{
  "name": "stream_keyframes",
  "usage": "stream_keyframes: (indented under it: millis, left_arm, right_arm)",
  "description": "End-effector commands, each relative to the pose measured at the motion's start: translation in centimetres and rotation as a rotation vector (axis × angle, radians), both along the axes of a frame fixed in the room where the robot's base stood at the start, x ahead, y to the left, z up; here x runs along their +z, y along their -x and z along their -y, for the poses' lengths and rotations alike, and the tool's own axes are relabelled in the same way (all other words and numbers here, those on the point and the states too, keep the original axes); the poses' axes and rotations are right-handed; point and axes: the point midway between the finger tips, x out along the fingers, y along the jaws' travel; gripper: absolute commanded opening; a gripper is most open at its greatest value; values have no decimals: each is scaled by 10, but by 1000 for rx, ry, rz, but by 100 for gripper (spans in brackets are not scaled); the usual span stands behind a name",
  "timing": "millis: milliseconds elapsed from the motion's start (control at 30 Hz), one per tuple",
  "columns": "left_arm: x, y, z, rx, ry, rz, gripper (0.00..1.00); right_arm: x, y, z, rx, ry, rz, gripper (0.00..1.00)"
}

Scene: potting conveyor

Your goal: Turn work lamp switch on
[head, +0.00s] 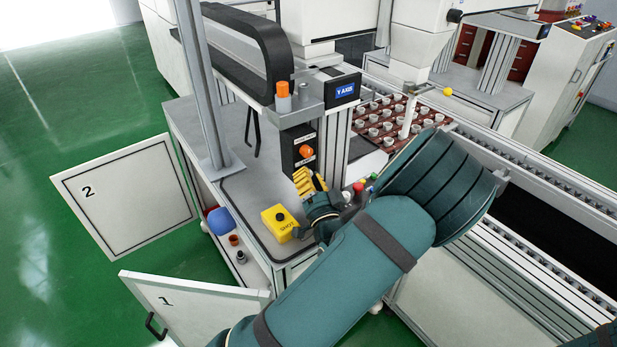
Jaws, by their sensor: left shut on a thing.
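The work lamp switch is likely the orange knob (306,151) on a black upright box (291,158); its small labels are hard to read, and I cannot tell its setting. My left gripper (312,193) is below the knob, over the bench corner, and partly hidden by my own arm. It is shut, and a yellow ribbed thing (302,180) shows at its fingers, just under the knob. The knob shows clear of the fingers. I cannot see the exact contact. My right gripper is not in view.
A yellow box with a black button (279,222) stands left of the gripper. Red and green buttons (358,187) lie right of it. A grey post (203,90) rises at left. Open cabinet doors 2 (126,200) and 1 (190,306) stick out over the green floor. A pot tray (381,122) is behind.

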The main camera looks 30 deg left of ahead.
Motion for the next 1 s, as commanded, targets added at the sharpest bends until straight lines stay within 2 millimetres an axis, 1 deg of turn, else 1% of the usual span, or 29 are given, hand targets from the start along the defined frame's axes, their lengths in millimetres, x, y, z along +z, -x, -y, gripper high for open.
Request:
stream_keyframes:
  millis: [167, 400, 700, 933, 1000]
  left_arm:
    - [3, 0, 0, 1, -20, -48, 0]
    - [6, 1, 0, -1, -80, -197, 0]
    - [8, 1, -1, 0, -189, -456, 0]
    - [8, 1, -1, 1, -270, -651, 0]
    - [8, 1, -1, 1, -293, -704, 0]
  right_arm:
    - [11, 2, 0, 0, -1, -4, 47]
    - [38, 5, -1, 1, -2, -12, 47]
    - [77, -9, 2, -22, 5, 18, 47]
    - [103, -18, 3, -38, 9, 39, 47]
    - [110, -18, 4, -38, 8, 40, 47]
